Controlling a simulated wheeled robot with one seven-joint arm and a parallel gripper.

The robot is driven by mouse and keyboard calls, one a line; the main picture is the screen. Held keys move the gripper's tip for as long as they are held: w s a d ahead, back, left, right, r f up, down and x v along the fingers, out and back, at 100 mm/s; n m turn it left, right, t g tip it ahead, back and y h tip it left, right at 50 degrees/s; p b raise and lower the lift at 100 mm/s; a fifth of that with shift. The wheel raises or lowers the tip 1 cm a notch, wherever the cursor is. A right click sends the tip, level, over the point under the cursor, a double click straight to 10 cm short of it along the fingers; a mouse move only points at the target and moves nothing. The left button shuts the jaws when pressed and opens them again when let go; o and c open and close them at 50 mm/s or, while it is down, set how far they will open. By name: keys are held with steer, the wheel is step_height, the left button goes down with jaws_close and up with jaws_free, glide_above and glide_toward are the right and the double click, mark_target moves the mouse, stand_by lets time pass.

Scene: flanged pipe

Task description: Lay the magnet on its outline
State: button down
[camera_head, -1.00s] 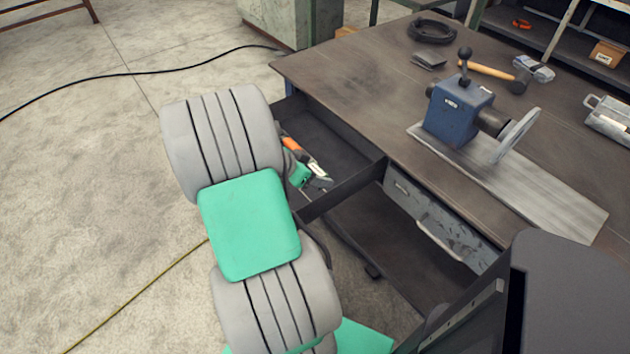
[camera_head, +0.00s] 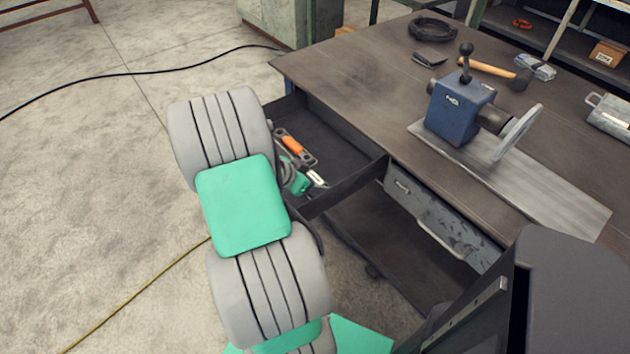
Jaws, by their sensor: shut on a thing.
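My arm reaches over the open drawer (camera_head: 352,189), and its upper links hide much of the drawer's left side. My gripper (camera_head: 318,181) shows only in part, just beyond a small green wrist part, low over or inside the drawer. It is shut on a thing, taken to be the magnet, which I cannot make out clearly. A small pale patch shows at the gripper's end; I cannot tell whether it is part of the gripper or of the magnet. The magnet's outline is not visible from here.
An orange-handled tool (camera_head: 294,145) lies in the drawer beside my wrist. The workbench (camera_head: 350,75) above carries a blue flanged-pipe fixture (camera_head: 459,108) on a metal plate, a hammer (camera_head: 490,68) and a coiled black cable (camera_head: 432,29). The drawer's right part looks empty.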

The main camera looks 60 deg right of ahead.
steer(key=shift+c, duration=1.6)
jaws_free()
steer(key=shift+r, duration=0.15)
steer(key=p+v, duration=0.1)
steer(key=v, duration=1.1)
steer(key=shift+r+p, duration=0.4)
steer(key=shift+r, duration=0.05)
